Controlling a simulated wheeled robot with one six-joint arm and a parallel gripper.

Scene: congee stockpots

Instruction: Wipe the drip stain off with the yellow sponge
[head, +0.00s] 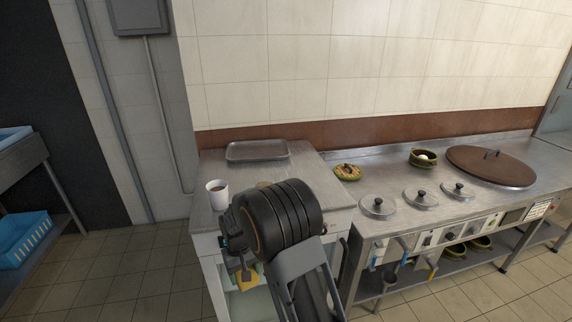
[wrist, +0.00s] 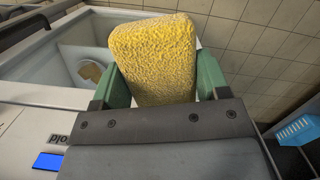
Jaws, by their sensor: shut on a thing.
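My gripper (wrist: 154,84) is shut on the yellow sponge (wrist: 152,50); its green fingers press on two sides of it. In the head view the sponge (head: 247,284) hangs low in front of the white cabinet (head: 209,260), below the counter edge. My arm hides part of that counter. A small brown patch (wrist: 92,72) shows beyond the sponge in the wrist view, within a pale recess; I cannot tell if it is the drip stain. A brown spot (head: 263,184) also shows on the counter just behind my arm, mostly hidden.
A white mug (head: 217,196) with dark content stands near the counter's left edge. A metal tray (head: 257,151) lies behind it. To the right are several lids (head: 378,206), a patterned round item (head: 347,172) and a big brown lid (head: 491,167).

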